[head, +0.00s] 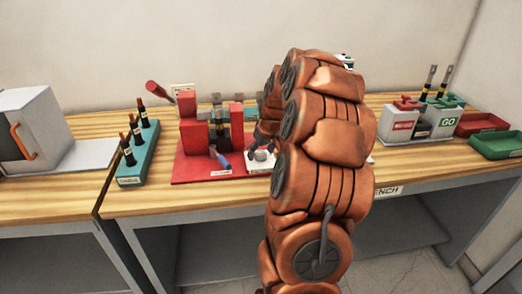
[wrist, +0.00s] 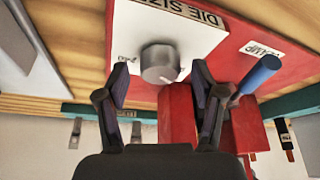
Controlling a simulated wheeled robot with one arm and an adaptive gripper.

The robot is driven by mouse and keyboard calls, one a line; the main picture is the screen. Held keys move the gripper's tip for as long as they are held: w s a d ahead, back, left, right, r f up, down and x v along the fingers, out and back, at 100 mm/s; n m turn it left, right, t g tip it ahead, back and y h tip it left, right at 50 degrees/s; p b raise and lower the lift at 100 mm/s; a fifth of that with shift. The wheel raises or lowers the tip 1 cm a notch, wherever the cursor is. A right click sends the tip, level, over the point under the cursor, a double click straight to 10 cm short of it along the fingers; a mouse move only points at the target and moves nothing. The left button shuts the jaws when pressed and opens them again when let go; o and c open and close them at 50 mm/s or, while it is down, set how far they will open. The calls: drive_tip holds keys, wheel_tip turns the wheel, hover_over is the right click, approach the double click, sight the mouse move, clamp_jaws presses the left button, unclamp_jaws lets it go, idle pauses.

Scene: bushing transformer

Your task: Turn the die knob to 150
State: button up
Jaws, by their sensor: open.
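The die knob (wrist: 160,62) is a grey round knob on a white plate (wrist: 150,25) marked DIE SIZE, which shows upside down in the wrist view. A small pale mark shows near its lower right edge; I cannot read which number it points to. One printed number beside it is too small to read surely. In the head view the knob (head: 261,155) sits at the front of the red press, left of my arm. My gripper (wrist: 160,78) is open, with its fingers on either side of the knob; no clear contact shows. In the head view my arm mostly hides it.
A blue-handled clamp lever (head: 220,158) stands close left of the knob, on the red press base (head: 190,170). A teal rack (head: 130,176) holds several cables further left. A red-labelled box (head: 400,122), a GO box (head: 446,122) and a green tray (head: 498,145) stand right.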

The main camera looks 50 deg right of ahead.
drive_tip(key=shift+c, duration=0.4)
drive_tip(key=c, duration=1.1)
drive_tip(key=shift+o, duration=0.2)
